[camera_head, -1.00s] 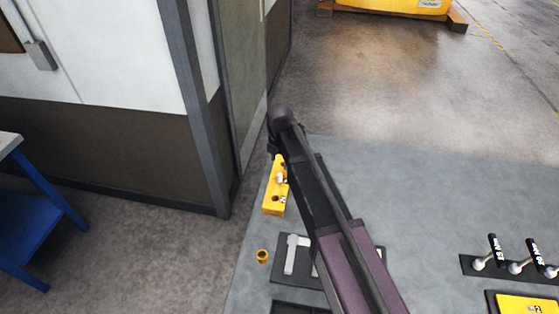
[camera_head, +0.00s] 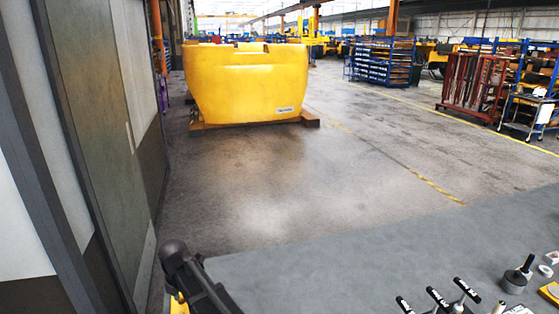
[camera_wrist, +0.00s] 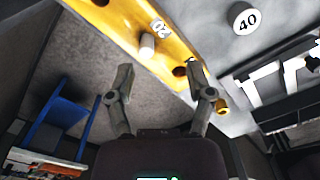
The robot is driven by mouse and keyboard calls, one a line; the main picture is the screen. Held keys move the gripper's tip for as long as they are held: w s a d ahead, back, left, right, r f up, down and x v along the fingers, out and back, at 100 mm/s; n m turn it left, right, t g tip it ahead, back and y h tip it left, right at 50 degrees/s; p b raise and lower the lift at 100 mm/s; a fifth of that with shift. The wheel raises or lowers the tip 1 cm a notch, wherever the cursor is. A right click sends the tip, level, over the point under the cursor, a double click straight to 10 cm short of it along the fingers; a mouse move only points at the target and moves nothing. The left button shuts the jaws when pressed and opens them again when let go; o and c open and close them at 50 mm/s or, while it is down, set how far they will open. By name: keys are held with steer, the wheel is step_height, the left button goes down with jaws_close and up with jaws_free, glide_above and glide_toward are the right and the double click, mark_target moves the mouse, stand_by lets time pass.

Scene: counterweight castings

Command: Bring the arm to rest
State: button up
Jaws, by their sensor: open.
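In the wrist view my gripper (camera_wrist: 164,84) has its two grey fingers spread apart, with nothing between them. Past the fingertips a yellow bar (camera_wrist: 115,22) with dark holes runs diagonally. It carries a pale peg and a tag marked 20. The right fingertip overlaps the bar's edge in the picture; I cannot tell whether they touch. In the head view part of my arm shows at the bottom left, over the corner of the grey bench top (camera_head: 330,265). A sliver of the yellow bar (camera_head: 177,306) shows beside it. My fingers are hidden there.
A white disc marked 40 (camera_wrist: 243,18) and a small brass ring (camera_wrist: 221,105) lie near the bar. Black-handled levers (camera_head: 437,297) stand at the bench's front. A wall with a door (camera_head: 98,130) is close on the left. A large yellow casting (camera_head: 245,82) stands beyond open floor.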

steer(key=w+d+m, duration=0.3)
steer(key=d+m, duration=1.2)
steer(key=d, duration=1.1)
steer(key=s+d+m, duration=0.3)
steer(key=d+m, duration=0.5)
steer(key=d, duration=0.3)
steer(key=s+d+f+m+b, duration=0.1)
steer(key=s+d+m, duration=0.3)
steer(key=d+m, duration=0.4)
steer(key=d, duration=0.3)
steer(key=shift+s+f+m, duration=0.15)
steer(key=shift+s+m, duration=0.1)
steer(key=shift+m, duration=0.15)
steer(key=shift+a, duration=0.1)
